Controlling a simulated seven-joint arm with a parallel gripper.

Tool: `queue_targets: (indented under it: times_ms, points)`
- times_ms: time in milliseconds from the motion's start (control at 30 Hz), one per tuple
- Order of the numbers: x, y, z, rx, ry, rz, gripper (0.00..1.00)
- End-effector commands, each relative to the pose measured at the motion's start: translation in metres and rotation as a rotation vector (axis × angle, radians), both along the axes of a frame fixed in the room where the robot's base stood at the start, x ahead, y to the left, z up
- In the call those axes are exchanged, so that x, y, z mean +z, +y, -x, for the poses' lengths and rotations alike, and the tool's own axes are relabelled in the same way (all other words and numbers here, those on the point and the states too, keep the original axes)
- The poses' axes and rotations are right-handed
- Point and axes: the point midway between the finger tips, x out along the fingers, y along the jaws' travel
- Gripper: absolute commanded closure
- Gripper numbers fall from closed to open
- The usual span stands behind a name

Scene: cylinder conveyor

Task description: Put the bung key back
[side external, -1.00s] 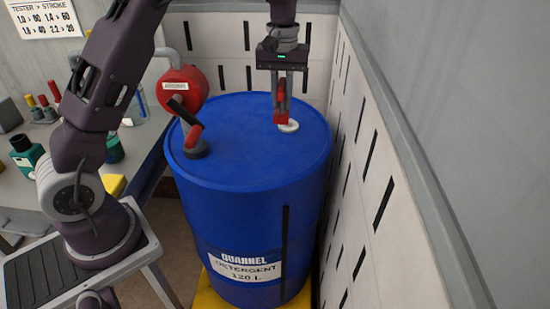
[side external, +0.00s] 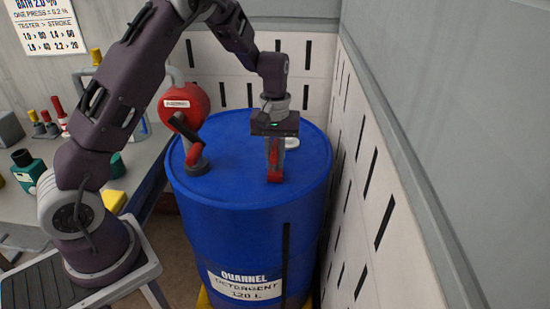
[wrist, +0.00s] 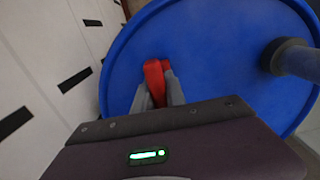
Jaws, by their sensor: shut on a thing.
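My gripper (side external: 274,158) points down over the blue drum (side external: 240,182) with its fingers shut on the red bung key (side external: 274,177). The key's lower end is at or just above the drum lid; I cannot tell whether it touches. In the wrist view, the red key (wrist: 154,80) sits between the two grey fingers of my gripper (wrist: 158,92) against the blue lid (wrist: 215,75). A white round bung (side external: 292,143) lies at the back right of the lid, partly hidden behind my gripper.
A red pump (side external: 186,104) with a dark handle stands on the left of the lid; its grey base shows in the wrist view (wrist: 290,57). A slotted wall (side external: 362,190) is close on the right. A bench (side external: 65,165) with bottles is at left.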

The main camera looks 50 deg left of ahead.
Motion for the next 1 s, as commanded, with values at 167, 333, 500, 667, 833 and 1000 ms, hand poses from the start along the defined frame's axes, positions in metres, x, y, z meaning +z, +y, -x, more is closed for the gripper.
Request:
queue_targets:
  times_ms: [167,333,500,667,833,1000]
  points:
    - [-0.002,0.000,0.000,0.000,0.001,0.001,0.67]
    - [-0.002,0.000,0.000,0.000,0.001,0.001,0.62]
    - [0.000,0.000,0.000,0.000,0.000,0.000,0.62]
    - [0.029,0.000,-0.002,-0.001,-0.006,0.000,0.62]
    - [0.077,0.000,-0.002,-0.001,-0.005,-0.001,0.62]
    - [0.110,0.001,-0.001,-0.001,-0.001,0.000,0.62]
